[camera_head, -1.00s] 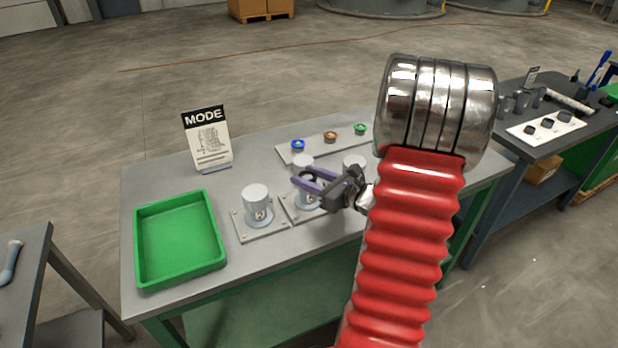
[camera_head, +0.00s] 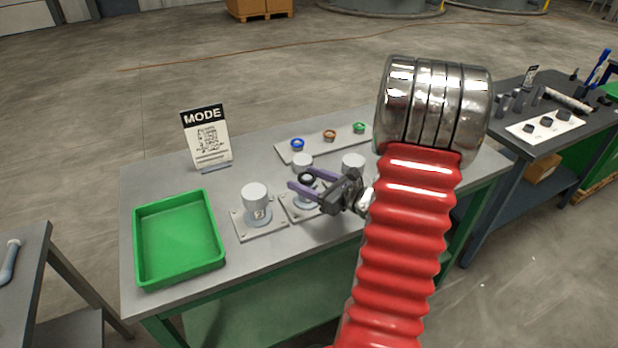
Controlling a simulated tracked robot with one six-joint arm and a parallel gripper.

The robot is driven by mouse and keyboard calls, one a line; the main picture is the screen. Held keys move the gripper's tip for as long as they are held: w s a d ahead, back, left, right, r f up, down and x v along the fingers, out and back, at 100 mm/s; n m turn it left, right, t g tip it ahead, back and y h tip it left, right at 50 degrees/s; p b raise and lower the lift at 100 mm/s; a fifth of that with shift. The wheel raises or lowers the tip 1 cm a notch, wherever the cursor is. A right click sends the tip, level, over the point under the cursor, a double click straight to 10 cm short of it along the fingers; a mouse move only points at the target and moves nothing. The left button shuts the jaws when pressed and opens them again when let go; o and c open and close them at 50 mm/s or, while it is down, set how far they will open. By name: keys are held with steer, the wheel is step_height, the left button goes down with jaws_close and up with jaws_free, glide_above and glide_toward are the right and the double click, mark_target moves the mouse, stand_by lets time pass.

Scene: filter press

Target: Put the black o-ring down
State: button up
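The black o-ring (camera_head: 306,179) is at the top of the middle front grey cylinder (camera_head: 304,197). I cannot tell whether it lies on the top or sits around it. My gripper (camera_head: 301,177) comes in from the right, with its two purple fingers apart on either side of the ring. The fingers look open, with a gap between them and the ring. The gripper's body and fingers hide part of this cylinder and its base plate.

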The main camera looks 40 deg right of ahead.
steer(key=shift+r, duration=0.1)
steer(key=shift+r, duration=0.15)
steer(key=shift+s+d+r, duration=0.1)
steer(key=shift+s, duration=0.15)
steer(key=v, duration=1.3)
steer(key=shift+s+f, duration=0.15)
steer(key=shift+f, duration=0.1)
steer(key=shift+d, duration=0.1)
